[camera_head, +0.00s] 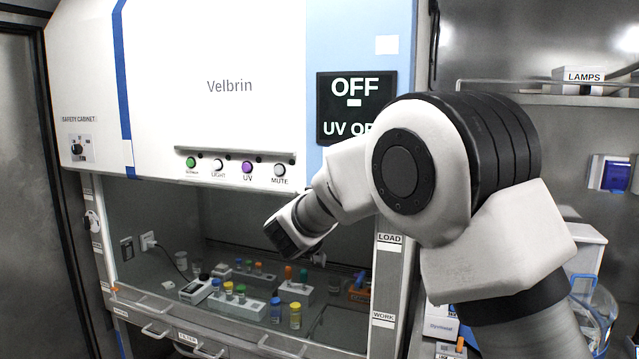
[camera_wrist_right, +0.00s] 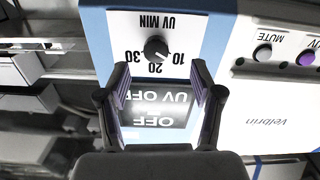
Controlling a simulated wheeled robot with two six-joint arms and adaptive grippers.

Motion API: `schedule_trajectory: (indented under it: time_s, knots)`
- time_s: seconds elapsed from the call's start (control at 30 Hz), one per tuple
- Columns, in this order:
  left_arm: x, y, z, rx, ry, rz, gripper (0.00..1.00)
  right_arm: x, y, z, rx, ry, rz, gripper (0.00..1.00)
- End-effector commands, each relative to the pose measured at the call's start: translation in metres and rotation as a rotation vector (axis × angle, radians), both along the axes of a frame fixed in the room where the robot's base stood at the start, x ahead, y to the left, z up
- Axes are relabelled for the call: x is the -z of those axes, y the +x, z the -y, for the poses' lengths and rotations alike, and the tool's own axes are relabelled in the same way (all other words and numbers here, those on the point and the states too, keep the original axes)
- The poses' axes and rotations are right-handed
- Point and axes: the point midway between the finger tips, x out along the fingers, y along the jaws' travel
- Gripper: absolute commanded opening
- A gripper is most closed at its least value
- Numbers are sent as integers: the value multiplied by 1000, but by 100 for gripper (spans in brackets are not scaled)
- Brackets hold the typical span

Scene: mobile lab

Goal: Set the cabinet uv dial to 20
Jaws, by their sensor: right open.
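The UV dial (camera_wrist_right: 155,48) is a round black knob on a white plate, upside down in the right wrist view. The plate is marked UV MIN with 10, 20 and 30. Nothing is between the fingers. In the head view my right arm hides the dial and the gripper. My left gripper is not in view.
The cabinet display (camera_head: 357,105) reads OFF and UV OFF. A row of buttons, including a purple UV button (camera_head: 247,168), sits on the cabinet front. Another knob (camera_head: 77,149) is at the far left. Vials and racks (camera_head: 238,300) stand inside the cabinet.

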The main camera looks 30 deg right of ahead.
Motion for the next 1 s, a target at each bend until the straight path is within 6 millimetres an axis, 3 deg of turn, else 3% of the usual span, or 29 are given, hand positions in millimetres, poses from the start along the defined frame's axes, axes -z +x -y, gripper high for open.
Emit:
schedule_trajectory:
  time_s: [0.03,0.13,0.5,0.83,0.87,1.0]
  knots:
    - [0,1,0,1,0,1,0,-17,-5,0,-1,0,28,66]
    - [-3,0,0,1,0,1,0,-29,-6,3,-1,2,44,66]
    - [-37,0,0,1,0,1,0,-30,36,51,-2,0,40,66]
    - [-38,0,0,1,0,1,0,-26,43,59,-3,-1,40,66]
    - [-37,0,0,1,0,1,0,-26,43,59,-3,-1,40,59]
    - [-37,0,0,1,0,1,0,-26,43,59,-3,-1,40,9]
